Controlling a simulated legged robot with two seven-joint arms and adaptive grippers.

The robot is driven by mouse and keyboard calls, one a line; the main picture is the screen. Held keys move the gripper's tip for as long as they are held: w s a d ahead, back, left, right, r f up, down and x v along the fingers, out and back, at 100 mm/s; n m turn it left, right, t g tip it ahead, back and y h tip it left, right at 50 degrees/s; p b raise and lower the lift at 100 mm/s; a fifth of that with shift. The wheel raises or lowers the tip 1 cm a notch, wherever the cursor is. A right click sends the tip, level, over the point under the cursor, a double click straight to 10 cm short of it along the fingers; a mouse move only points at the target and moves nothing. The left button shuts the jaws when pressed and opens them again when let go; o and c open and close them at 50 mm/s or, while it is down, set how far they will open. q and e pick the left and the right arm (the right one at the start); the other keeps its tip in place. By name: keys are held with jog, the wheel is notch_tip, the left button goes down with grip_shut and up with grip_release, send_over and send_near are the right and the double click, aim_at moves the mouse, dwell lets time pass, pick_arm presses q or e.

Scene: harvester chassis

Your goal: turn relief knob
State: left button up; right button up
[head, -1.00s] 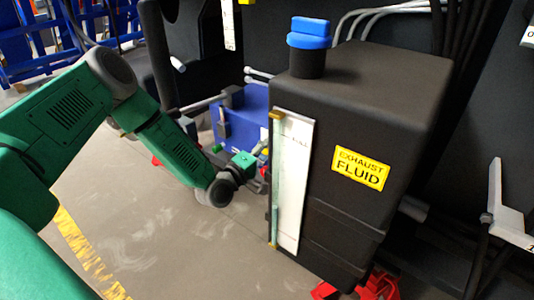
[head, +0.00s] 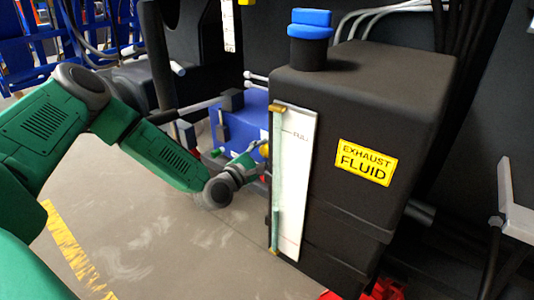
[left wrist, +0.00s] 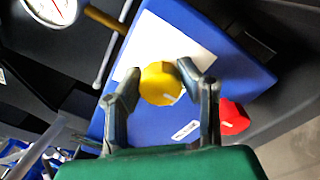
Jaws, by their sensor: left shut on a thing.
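A yellow knob (left wrist: 158,84) sits on the face of a blue box (left wrist: 225,70) in the left wrist view. A red knob (left wrist: 232,117) is on the same box, to the right of my gripper. My left gripper (left wrist: 160,79) is shut on the yellow knob, with one finger on each side of it. In the head view the blue box (head: 240,124) stands behind a black tank, and my left gripper (head: 260,167) reaches to its near side. The tank's edge partly hides the contact there. My right gripper is in neither view.
The black exhaust fluid tank (head: 345,95) with a blue cap (head: 311,25) and a sight gauge (head: 290,185) stands close to the right of my left gripper. A round dial (left wrist: 52,8) and a brass rod (left wrist: 104,19) lie near the box. Open floor (head: 150,245) lies at the front left.

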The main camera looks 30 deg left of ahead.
pick_arm(q)
jog(key=shift+s+a+f+n, duration=0.1)
jog(key=shift+f+n, duration=0.1)
jog(key=shift+n, duration=0.4)
jog(key=shift+s+a+f+n, duration=0.1)
jog(key=shift+f+n, duration=0.05)
jog(key=shift+n, duration=0.45)
jog(key=o, duration=1.2)
jog(key=shift+f, duration=0.1)
jog(key=shift+c, duration=0.2)
jog(key=shift+w+a, duration=0.1)
jog(key=s, duration=1.2)
jog(key=shift+a, duration=0.35)
